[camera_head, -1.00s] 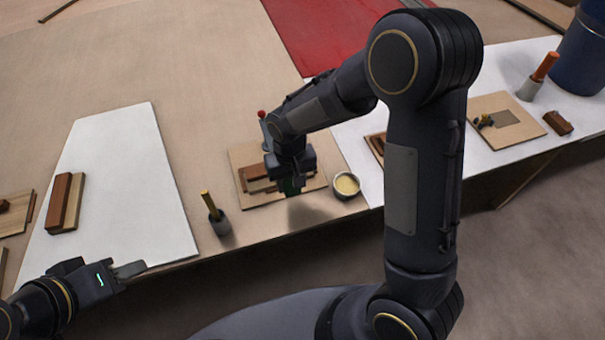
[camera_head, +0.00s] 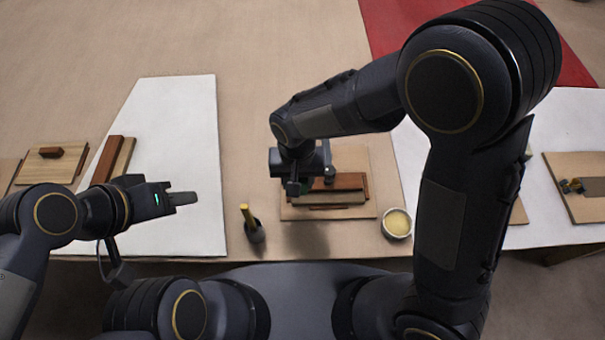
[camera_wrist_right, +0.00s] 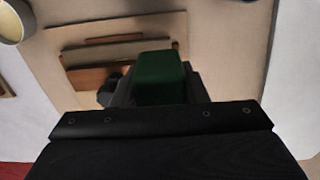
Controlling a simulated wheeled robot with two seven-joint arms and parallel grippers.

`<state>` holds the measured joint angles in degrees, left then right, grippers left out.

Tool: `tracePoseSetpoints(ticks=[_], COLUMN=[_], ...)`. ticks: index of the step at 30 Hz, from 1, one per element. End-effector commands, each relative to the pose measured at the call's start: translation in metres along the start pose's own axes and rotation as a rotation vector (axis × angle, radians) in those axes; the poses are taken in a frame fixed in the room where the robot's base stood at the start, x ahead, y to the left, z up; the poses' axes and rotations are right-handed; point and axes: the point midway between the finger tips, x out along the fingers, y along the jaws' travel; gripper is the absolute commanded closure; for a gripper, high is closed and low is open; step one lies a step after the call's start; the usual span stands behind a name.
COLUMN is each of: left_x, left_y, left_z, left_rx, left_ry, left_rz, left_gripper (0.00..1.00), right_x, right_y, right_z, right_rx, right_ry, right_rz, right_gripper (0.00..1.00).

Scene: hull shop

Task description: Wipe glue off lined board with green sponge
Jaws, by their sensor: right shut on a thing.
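A light board (camera_head: 350,210) with brown wooden strips (camera_head: 345,182) lies on the bench in the middle; the board also shows in the right wrist view (camera_wrist_right: 75,38). No printed lines or glue can be made out on it. My right gripper (camera_head: 295,187) is above the board's left part, pointing down. It is shut on the green sponge (camera_wrist_right: 160,78), which is mostly hidden in the head view. I cannot tell whether the sponge touches the board. My left gripper (camera_head: 184,198) is empty over the white sheet at left; its finger opening is not clear.
A bowl of pale yellow stuff (camera_head: 397,222) stands right of the board. A dark pot with a yellow handle (camera_head: 252,226) stands left of it. A white sheet (camera_head: 180,120) carries brown blocks (camera_head: 105,165). Other boards lie far left (camera_head: 75,160) and right (camera_head: 590,165).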

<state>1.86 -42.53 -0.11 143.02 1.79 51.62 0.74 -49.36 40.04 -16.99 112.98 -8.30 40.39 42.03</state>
Motion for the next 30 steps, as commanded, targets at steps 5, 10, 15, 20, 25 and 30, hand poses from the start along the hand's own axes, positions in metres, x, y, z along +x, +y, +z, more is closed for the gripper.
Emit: tracePoseSetpoints(ticks=[5,10,15,20,25,30], left_x=[0.018,0.036,0.052,0.048,0.049,0.049], left_y=[-0.008,-0.016,-0.024,-0.022,-0.022,-0.022], left_z=[0.009,0.018,0.026,0.024,0.025,0.025], left_rx=[0.0,0.0,0.0,0.0,0.0,0.0], left_ry=[0.0,0.0,0.0,0.0,0.0,0.0], left_rz=[0.0,0.0,0.0,0.0,0.0,0.0], left_gripper=[0.64,0.64,0.64,0.64,0.64,0.64], right_x=[0.027,0.053,0.079,0.072,0.072,0.072], right_y=[0.0,0.0,0.0,0.024,0.046,0.06], right_z=[0.0,0.0,0.0,-0.001,0.0,-0.001], right_rx=[0.0,0.0,0.0,0.003,0.003,0.001], right_ry=[-0.001,-0.001,0.0,0.0,-0.001,0.0], right_rz=[0.0,0.001,0.0,-0.001,-0.001,-0.001], right_gripper=[0.79,0.79,0.79,0.79,0.79,0.79])
